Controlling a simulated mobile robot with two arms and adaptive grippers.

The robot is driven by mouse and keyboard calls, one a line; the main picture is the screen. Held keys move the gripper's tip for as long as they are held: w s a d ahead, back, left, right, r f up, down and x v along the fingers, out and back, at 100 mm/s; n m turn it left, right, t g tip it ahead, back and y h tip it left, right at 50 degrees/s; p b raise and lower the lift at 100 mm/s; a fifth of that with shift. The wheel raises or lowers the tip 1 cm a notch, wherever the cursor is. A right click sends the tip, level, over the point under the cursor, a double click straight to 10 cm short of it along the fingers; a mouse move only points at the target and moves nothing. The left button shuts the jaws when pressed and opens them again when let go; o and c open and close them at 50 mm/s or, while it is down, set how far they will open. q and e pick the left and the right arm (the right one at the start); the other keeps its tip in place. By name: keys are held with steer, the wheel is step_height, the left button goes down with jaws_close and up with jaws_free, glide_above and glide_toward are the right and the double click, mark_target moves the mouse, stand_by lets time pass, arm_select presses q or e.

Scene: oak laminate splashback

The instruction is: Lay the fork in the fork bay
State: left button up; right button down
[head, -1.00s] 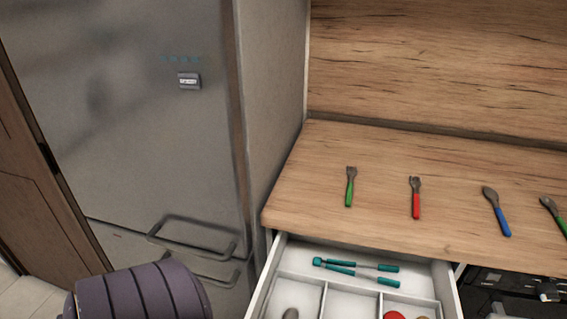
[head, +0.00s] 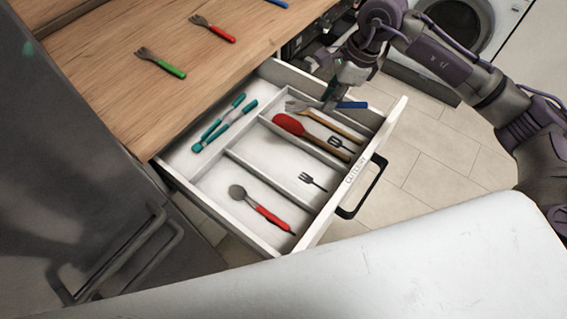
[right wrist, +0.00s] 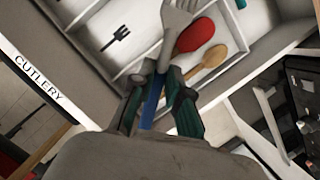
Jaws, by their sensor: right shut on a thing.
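My right gripper (head: 331,98) is shut on the blue-handled fork, gripping it by the handle. The fork's grey head (head: 297,106) points left and its blue handle (head: 352,105) sticks out to the right. It is above the drawer's far bay. In the right wrist view the fork head (right wrist: 178,18) stands ahead of the fingers (right wrist: 158,92), over a red spoon. The fork bay, marked by a black fork icon (head: 312,181), is the empty middle bay of the open drawer (head: 187,203). My left gripper is not in view.
The far bay, with a spatula icon (head: 341,144), holds a red spoon (head: 290,124) and a wooden utensil (head: 335,126). The near bay holds a red-handled spoon (head: 262,210). Teal tongs (head: 224,123) lie at the back. Green (head: 161,62) and red (head: 213,28) forks lie on the counter.

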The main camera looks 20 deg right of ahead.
steer(key=w+d+f+m+t, duration=0.1)
steer(key=w+d+m, duration=0.15)
steer(key=m, duration=0.25)
steer(key=m+h, duration=0.1)
steer(key=m, duration=0.1)
glide_above(298, 161)
steer(key=shift+t, duration=0.4)
steer(key=f, duration=1.2)
steer(key=shift+s+d+f, duration=0.25)
steer(key=shift+s+f, duration=0.1)
steer(key=shift+f, duration=0.05)
step_height(298, 161, down, 4)
steer(key=shift+r, duration=0.1)
steer(key=shift+f, duration=0.3)
steer(key=c, duration=1.4)
jaws_free()
steer(key=shift+r, duration=0.1)
